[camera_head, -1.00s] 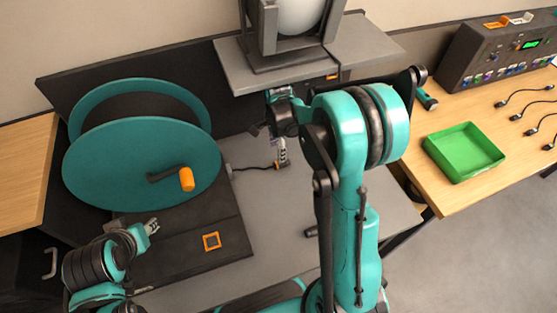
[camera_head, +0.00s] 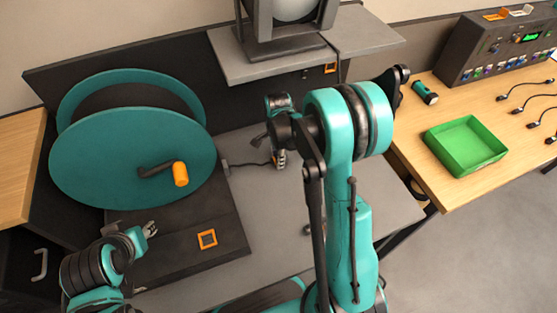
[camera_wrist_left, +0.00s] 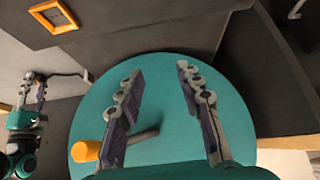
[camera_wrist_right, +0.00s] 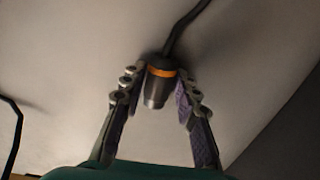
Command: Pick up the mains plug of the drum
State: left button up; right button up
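The cable drum (camera_head: 110,165) is teal with an orange-knobbed crank and stands at the left on a dark base. Its dark cable (camera_head: 245,165) runs right across the grey bench to the plug, hidden by my right gripper (camera_head: 279,160) in the head view. In the right wrist view the dark plug (camera_wrist_right: 157,88) with an orange band lies between the open fingers of my right gripper (camera_wrist_right: 157,92), with gaps visible at both sides. My left gripper (camera_head: 152,229) is open and empty in front of the drum; the left wrist view shows its spread fingers (camera_wrist_left: 160,85) against the drum face.
At the right, a wooden table (camera_head: 425,150) holds a green tray (camera_head: 465,145), a torch (camera_head: 425,93), a control desk (camera_head: 495,45) and several short cables. Grey bench is clear around the plug.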

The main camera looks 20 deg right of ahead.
grip_shut()
jog(key=shift+r, duration=0.1)
